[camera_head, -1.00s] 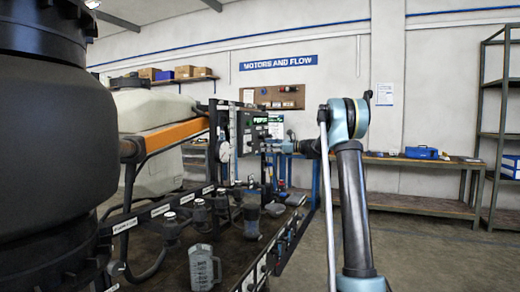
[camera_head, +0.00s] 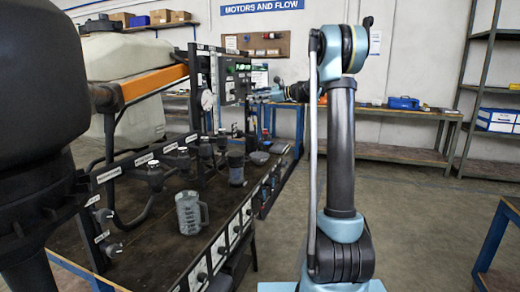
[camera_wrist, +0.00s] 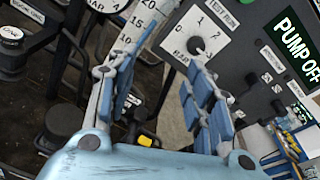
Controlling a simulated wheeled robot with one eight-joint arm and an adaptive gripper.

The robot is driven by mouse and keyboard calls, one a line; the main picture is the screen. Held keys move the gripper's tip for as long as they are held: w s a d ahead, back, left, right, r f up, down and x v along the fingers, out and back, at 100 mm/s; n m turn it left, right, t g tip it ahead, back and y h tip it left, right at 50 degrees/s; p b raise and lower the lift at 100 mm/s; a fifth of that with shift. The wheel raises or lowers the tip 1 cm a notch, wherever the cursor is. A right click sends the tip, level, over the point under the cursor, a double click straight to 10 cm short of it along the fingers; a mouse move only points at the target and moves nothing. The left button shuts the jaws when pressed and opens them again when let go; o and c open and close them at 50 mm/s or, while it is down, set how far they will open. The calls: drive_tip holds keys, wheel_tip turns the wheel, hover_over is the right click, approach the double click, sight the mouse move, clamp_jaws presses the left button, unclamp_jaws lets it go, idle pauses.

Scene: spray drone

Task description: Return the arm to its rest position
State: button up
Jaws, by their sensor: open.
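My arm (camera_head: 341,150) stands upright in the middle of the head view, with its elbow at the top and its forearm reaching left toward the control panel (camera_head: 235,75). My gripper (camera_head: 263,95) is small there, just right of the panel. In the wrist view my gripper (camera_wrist: 162,85) is open, with its two blue-padded fingers apart and nothing held between them. The panel face with a test run knob (camera_wrist: 195,45) and a green "PUMP OFF" display (camera_wrist: 300,45) lies just beyond the fingers. I cannot tell the exact gap to it.
The dark bench (camera_head: 150,250) holds a clear measuring jug (camera_head: 191,212), several valves and a dial gauge (camera_head: 208,100). A wooden bench (camera_head: 400,150) and shelf rack (camera_head: 485,90) stand behind.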

drive_tip(key=s+d+f+n+g+h, duration=0.1)
drive_tip(key=s+d+f+n+h, duration=0.2)
drive_tip(key=s, duration=0.7)
drive_tip(key=s+d+f+n+h, duration=0.1)
drive_tip(key=s+f+n+h, duration=0.3)
drive_tip(key=s, duration=0.7)
drive_tip(key=s+d+f+n+g, duration=0.1)
drive_tip(key=s+d+f+n, duration=0.1)
drive_tip(key=s+f, duration=0.6)
drive_tip(key=s+d+f+n+h, duration=0.2)
drive_tip(key=s+d+f, duration=0.3)
drive_tip(key=s, duration=0.4)
drive_tip(key=s+d+f+n+h, duration=0.3)
drive_tip(key=s+d+f, duration=0.2)
drive_tip(key=s+f, duration=0.3)
drive_tip(key=s+d+f+n+g+h, duration=0.1)
drive_tip(key=s+d+f+n+h, duration=0.2)
drive_tip(key=s, duration=0.8)
wheel_tip(320, 180, down, 4)
drive_tip(key=shift+s+d+r+h, duration=0.1)
drive_tip(key=shift+s+d+h, duration=0.25)
drive_tip(key=shift+d, duration=0.85)
drive_tip(key=shift+w+f, duration=0.25)
drive_tip(key=shift+w, duration=0.15)
